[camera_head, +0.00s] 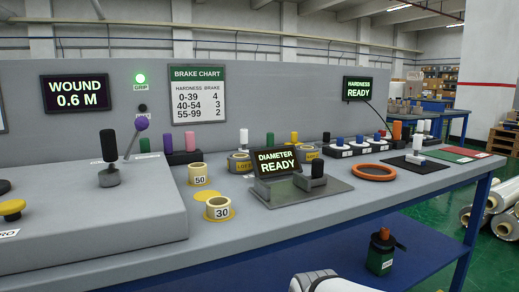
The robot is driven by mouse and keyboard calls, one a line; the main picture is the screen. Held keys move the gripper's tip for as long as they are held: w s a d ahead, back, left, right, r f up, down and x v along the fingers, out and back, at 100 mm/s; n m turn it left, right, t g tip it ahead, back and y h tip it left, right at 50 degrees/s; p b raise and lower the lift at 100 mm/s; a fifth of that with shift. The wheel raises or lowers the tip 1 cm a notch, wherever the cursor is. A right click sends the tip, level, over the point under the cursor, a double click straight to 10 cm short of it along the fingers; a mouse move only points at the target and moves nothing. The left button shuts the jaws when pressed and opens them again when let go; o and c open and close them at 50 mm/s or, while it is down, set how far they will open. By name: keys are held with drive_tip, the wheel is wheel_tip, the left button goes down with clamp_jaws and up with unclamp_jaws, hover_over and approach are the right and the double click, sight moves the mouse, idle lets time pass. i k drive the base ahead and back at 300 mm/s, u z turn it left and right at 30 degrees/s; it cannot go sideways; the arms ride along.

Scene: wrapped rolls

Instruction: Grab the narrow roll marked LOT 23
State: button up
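No label that clearly reads LOT 23 can be made out. Two low yellowish rolls with yellow labels stand mid-bench, one left of the DIAMETER display (239,163) and one partly hidden behind it (309,153); their lettering is too small to read surely. My gripper is not in view; a white rounded part, apparently of my arm, shows at the bottom edge.
Cream rings marked 50 (197,174) and 30 (219,208) sit on the grey bench (290,215). A diameter display (278,161) reads READY. An orange ring (374,173) lies right. Large wrapped rolls (503,195) lie on the floor.

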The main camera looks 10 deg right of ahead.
sight(307, 152)
drive_tip(key=u, duration=1.6)
drive_tip(key=k, duration=1.55)
drive_tip(key=z, duration=1.55)
drive_tip(key=i, duration=1)
drive_tip(key=z, duration=0.05)
